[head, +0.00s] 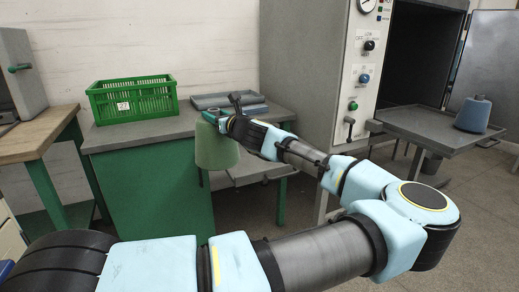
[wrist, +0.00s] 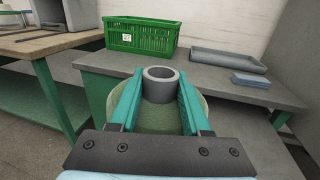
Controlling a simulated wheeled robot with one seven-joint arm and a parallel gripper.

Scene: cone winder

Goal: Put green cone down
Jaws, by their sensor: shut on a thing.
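The green cone (head: 215,150) is held by my gripper (head: 214,117) in the head view, in front of the green-fronted bench. In the wrist view, the two teal fingers of my gripper (wrist: 158,88) are shut on the cone's grey top (wrist: 160,85), with the green body of the cone (wrist: 158,119) showing below between them. The cone looks upright. Its lower part hangs in front of the bench's front face, and its base appears clear of any surface.
The grey bench top (head: 150,128) carries a green crate (head: 133,99) and a grey tray (head: 228,99). A blue cone (head: 473,114) stands on a grey shelf (head: 425,125) by the open cabinet. A wooden table (head: 40,135) is at left. Bench top between crate and edge is clear.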

